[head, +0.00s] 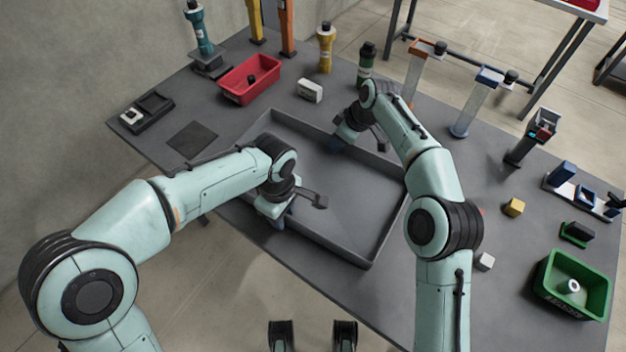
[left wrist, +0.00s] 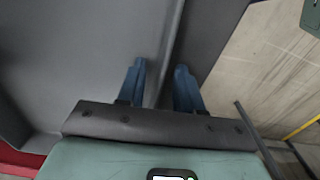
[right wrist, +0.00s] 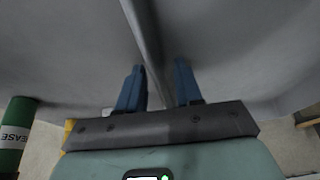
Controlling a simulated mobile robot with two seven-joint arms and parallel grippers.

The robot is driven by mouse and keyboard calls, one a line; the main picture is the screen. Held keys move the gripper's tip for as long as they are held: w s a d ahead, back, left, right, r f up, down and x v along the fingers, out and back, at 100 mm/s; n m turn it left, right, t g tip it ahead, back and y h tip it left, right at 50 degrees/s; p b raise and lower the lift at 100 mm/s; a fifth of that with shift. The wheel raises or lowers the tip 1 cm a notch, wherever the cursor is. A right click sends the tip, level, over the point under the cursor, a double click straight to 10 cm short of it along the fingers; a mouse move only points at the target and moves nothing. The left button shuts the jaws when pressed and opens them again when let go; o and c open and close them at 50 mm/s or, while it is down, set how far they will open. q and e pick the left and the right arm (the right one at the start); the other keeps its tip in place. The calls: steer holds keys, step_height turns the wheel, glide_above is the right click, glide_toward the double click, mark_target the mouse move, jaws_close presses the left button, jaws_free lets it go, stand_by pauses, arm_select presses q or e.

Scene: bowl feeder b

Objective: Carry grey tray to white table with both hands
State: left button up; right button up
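The grey tray (head: 372,250) is a wide, shallow, low-walled tray lying on the dark grey table. My left gripper (head: 278,222) is at its near left wall. In the left wrist view the blue fingers (left wrist: 158,88) stand apart on either side of the wall (left wrist: 172,45). My right gripper (head: 340,146) is at the far wall. In the right wrist view its fingers (right wrist: 158,86) also straddle the wall (right wrist: 143,30) with a gap. A white-topped table (head: 598,12) shows partly at the upper right, with a red object on it.
A red bin (head: 233,88) and several bottles and posts stand behind the tray. A green bin (head: 598,308), a yellow block (head: 513,207) and a white block (head: 485,262) are on the right. A white block (head: 310,90) sits near the tray's far wall. Floor separates the tables.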

arm_select(q)
steer(key=shift+f, duration=0.15)
arm_select(e)
steer(key=shift+f, duration=0.1)
arm_select(q)
steer(key=shift+c, duration=0.3)
arm_select(e)
steer(key=shift+c, duration=0.3)
arm_select(q)
jaws_close()
arm_select(e)
jaws_close()
stand_by(0.4)
